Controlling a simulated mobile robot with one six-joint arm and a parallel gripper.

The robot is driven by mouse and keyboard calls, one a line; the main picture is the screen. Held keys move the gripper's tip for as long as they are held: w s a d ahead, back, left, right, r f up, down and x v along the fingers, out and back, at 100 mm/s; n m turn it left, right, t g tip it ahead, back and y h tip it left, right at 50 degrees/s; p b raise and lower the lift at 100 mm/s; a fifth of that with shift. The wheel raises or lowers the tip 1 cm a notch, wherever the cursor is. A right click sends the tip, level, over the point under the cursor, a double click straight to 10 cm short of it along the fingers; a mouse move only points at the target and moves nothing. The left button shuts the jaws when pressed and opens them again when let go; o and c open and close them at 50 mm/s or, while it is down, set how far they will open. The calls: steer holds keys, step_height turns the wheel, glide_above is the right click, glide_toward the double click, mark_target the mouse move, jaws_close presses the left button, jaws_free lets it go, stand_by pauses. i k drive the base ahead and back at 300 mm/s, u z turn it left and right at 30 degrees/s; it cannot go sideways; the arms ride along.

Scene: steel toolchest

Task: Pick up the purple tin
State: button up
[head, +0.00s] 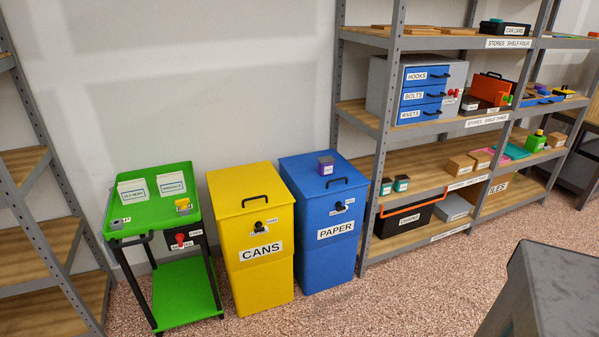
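A small purple tin (326,165) with a pale label on its front stands upright on the lid of the blue PAPER bin (325,258). It sits towards the back of the lid, behind the black lid handle (337,182). Nothing touches the tin from the sides. My gripper is not in view.
A yellow CANS bin (262,283) stands left of the blue bin, and a green trolley (150,210) further left. A steel shelf unit (383,150) rises close on the right. Speckled floor (400,295) is clear in front. A dark grey surface (560,285) fills the lower right corner.

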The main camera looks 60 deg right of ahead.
mark_target(326, 163)
steer(key=z, duration=0.9)
steer(key=k, duration=0.1)
steer(key=u, duration=2.05)
steer(key=k, duration=1.35)
steer(key=z, duration=1.35)
